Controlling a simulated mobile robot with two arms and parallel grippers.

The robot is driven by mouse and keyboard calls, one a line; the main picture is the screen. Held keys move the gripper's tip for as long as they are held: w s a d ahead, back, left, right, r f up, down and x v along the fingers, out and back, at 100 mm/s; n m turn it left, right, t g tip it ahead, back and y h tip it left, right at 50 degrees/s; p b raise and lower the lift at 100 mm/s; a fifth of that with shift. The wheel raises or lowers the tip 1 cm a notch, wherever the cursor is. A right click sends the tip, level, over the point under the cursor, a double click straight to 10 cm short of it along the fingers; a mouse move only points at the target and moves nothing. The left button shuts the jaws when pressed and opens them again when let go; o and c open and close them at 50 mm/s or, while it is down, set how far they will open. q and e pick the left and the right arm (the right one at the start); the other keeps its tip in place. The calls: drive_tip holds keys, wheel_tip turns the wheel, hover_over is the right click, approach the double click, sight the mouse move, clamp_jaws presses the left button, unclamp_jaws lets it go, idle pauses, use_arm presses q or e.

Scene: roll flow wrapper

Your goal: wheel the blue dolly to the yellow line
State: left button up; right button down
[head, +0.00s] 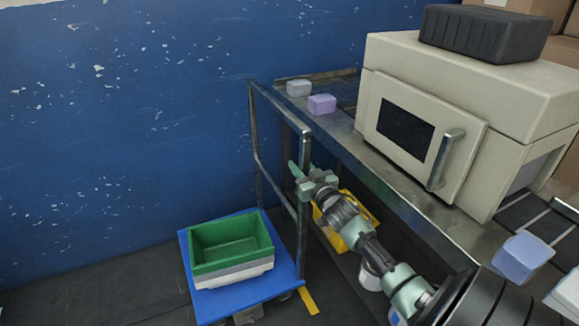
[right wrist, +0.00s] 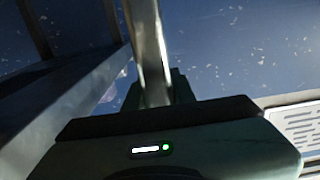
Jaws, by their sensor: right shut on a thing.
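The blue dolly (head: 230,303) stands on the dark floor by the blue wall, with a grey metal push handle (head: 277,104) rising at its right side. A green bin (head: 231,243) stacked on pale ones rests on its deck. A short piece of the yellow line (head: 308,300) shows on the floor at the deck's right corner; the rest is hidden. My right gripper (head: 299,174) is shut on the handle's near upright. In the right wrist view the metal upright (right wrist: 150,50) runs down into the jaws. My left gripper is not in view.
A metal bench (head: 385,190) with a cream machine (head: 450,110) stands close on the right. A yellow bin (head: 350,235) sits beneath it. Two small blocks, grey (head: 299,88) and purple (head: 321,104), lie on the bench.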

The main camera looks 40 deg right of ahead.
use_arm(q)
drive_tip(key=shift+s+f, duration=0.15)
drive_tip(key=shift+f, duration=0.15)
use_arm(e)
drive_tip(key=shift+s+d, duration=0.1)
drive_tip(key=shift+d, duration=0.3)
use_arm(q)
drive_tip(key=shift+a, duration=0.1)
use_arm(e)
drive_tip(key=shift+r, duration=0.1)
drive_tip(key=c, duration=1.3)
unclamp_jaws()
drive_tip(key=shift+d, duration=0.1)
drive_tip(key=shift+o, duration=0.7)
drive_tip(key=shift+d, duration=0.1)
drive_tip(key=shift+s+a, duration=0.25)
drive_tip(key=shift+s, duration=0.05)
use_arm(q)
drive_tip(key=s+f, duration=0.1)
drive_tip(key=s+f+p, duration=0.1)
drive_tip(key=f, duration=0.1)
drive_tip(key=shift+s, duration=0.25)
use_arm(e)
drive_tip(key=v, duration=0.7)
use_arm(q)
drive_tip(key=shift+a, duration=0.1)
use_arm(e)
drive_tip(key=shift+s, duration=0.15)
